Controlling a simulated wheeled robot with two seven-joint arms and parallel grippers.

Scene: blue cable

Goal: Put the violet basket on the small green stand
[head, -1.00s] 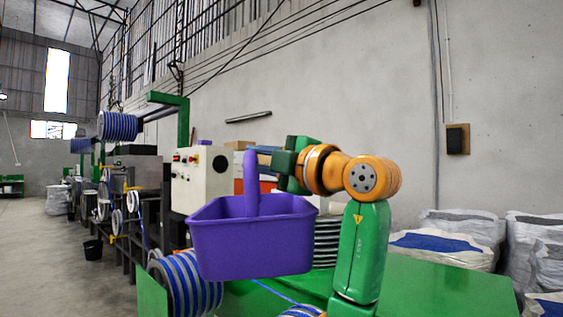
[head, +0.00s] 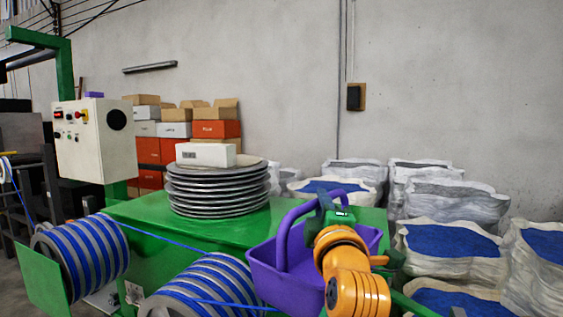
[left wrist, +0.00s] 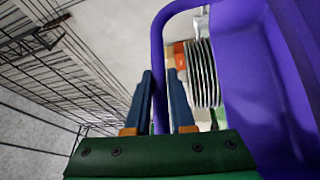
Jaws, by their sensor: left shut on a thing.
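The violet basket (head: 274,277) is at the lower right of the head view, its handle up. My left gripper (head: 324,203) is at the top of the handle, shut on it. In the left wrist view the handle (left wrist: 157,45) passes between the blue fingers of my left gripper (left wrist: 160,100), and the basket body (left wrist: 250,75) fills the right side. My arm hides part of the basket in the head view. I cannot pick out a separate small green stand; a green bench top (head: 150,213) lies behind and left of the basket. My right gripper is not in view.
A stack of grey discs (head: 218,192) with a white box (head: 206,154) on it stands on the bench. Blue-striped spools (head: 85,257) are in front. White sacks (head: 450,250) stand at the right. Cartons (head: 175,130) are piled behind. Part of the bench's left top is bare.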

